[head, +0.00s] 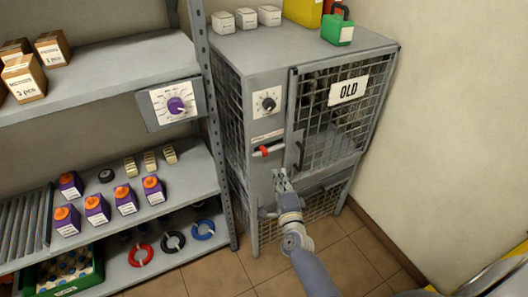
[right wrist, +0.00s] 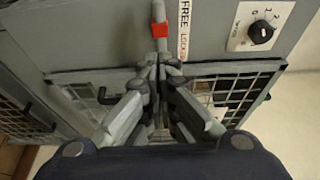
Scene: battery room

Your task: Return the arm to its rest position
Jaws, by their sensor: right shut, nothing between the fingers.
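My right gripper (head: 282,180) is in front of the grey mesh cabinet (head: 262,205), just below the red-marked lever (head: 268,151) on its front panel. Its fingers are shut with nothing between them. In the right wrist view, the closed fingertips (right wrist: 158,72) meet just below the lever's red band (right wrist: 160,30). I cannot tell whether they touch the cabinet. My right forearm reaches up from the lower right. My left gripper is not in view.
The cabinet's mesh door bears an OLD sign (head: 348,90) and a dark handle (head: 300,150). A dial (head: 266,101) sits left of the door. Shelves (head: 150,207) with purple bottles and coloured rings stand to the left. Tiled floor (head: 335,262) is clear near the cabinet.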

